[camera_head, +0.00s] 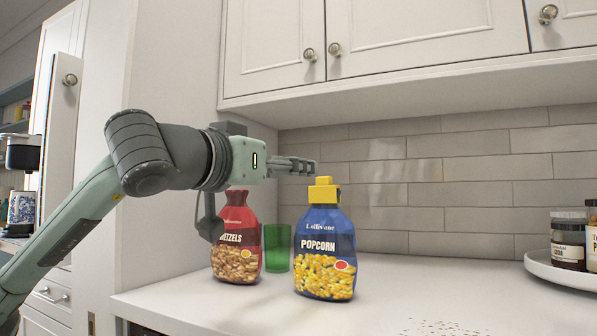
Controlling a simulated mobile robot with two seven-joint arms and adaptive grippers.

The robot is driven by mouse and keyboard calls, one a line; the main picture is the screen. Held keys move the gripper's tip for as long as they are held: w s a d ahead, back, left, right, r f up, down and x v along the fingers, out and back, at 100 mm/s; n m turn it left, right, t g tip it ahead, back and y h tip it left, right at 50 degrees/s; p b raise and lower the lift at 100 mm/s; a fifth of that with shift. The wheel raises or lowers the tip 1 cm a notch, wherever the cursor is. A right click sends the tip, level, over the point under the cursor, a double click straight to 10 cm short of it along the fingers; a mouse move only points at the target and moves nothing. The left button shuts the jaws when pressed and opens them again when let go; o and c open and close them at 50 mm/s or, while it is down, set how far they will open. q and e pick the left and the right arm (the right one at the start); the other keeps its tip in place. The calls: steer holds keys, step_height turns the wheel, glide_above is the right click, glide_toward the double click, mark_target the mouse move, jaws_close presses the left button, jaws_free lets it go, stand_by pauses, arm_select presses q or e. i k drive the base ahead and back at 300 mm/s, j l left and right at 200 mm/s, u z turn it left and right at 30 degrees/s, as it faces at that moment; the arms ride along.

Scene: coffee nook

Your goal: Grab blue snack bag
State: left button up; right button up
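The blue popcorn bag (325,232) stands upright on the white counter, with yellow popcorn on its lower front and a yellow clip (324,192) on top. My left gripper (303,167) comes in from the left and points right. In the picture its fingertips are just above and left of the yellow clip, apart from it. The fingers are seen from the side, so I cannot tell how far apart they are. Nothing is visibly held. My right gripper is not in view.
A red pretzels bag (236,250) stands left of the blue bag, below my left gripper. A green glass (277,248) stands between the bags. A white round tray (562,275) with jars is at right. Cabinets (400,40) hang above. The counter (440,290) between bag and tray is mostly clear.

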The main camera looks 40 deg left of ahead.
mark_target(326, 263)
steer(key=k, duration=1)
